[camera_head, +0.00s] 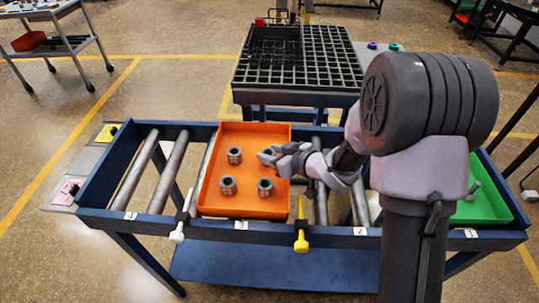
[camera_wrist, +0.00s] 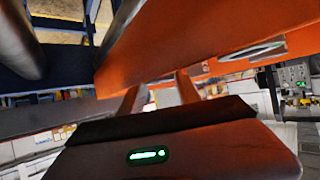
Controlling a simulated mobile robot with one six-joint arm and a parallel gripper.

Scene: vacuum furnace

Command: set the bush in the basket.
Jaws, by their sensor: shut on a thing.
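Several grey bushes with dark bores stand upright in the orange tray (camera_head: 247,208) on the roller table. Three of them, at the left (camera_head: 234,156), front left (camera_head: 228,186) and front right (camera_head: 265,187), are apart from my gripper. My gripper (camera_head: 272,156) reaches in from the right, its fingers shut on a fourth bush (camera_head: 265,155) low over the tray, partly hidden by the fingers. I cannot tell whether it touches the tray floor. In the wrist view, my fingers (camera_wrist: 158,92) show, but the held bush is not clear. A dark mesh basket (camera_head: 273,48) stands on the black grid at the back.
The black grid (camera_head: 325,65) lies on a separate table behind the roller table, with a gap of floor between them. A green tray (camera_head: 490,205) is at the right, partly behind my arm. Bare rollers (camera_head: 168,170) lie left of the orange tray. White (camera_head: 178,233) and yellow (camera_head: 301,240) handles stand at the front rail.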

